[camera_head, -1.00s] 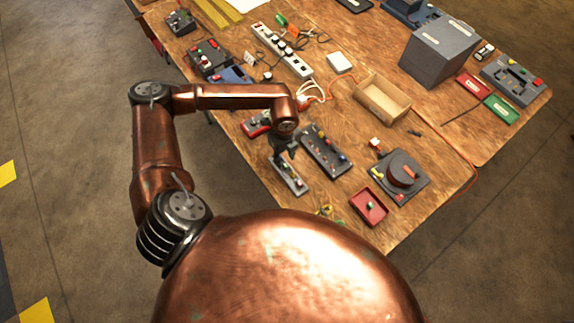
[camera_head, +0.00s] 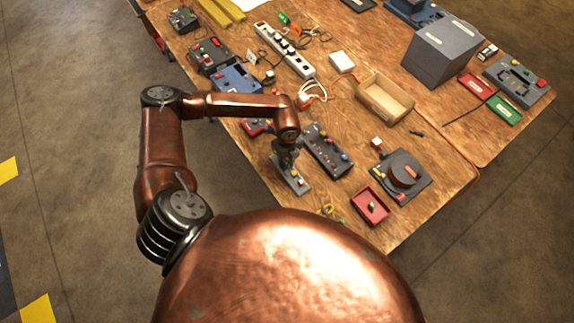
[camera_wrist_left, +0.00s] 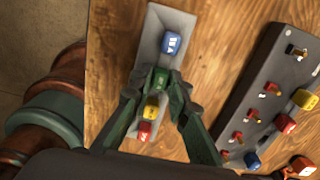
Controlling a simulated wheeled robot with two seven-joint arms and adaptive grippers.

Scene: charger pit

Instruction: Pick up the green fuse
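The green fuse (camera_wrist_left: 159,80) stands in a narrow grey tray (camera_wrist_left: 152,22) between a blue fuse (camera_wrist_left: 171,43) and a yellow fuse (camera_wrist_left: 150,110). A red fuse (camera_wrist_left: 144,130) is at the near end. My left gripper (camera_wrist_left: 161,76) reaches down over the tray with its fingers drawn in, one on each side of the green fuse and seemingly against it. The fuse is still in the row. In the head view my left gripper (camera_head: 288,160) hides part of the tray (camera_head: 298,186). My right gripper is not in view.
A dark panel (camera_head: 322,145) with several coloured fuses and switches stands close to the right of the tray. A red bin (camera_head: 360,211), a turntable-like device (camera_head: 391,188) and an open wooden box (camera_head: 368,100) are farther right. The table edge is close on the left.

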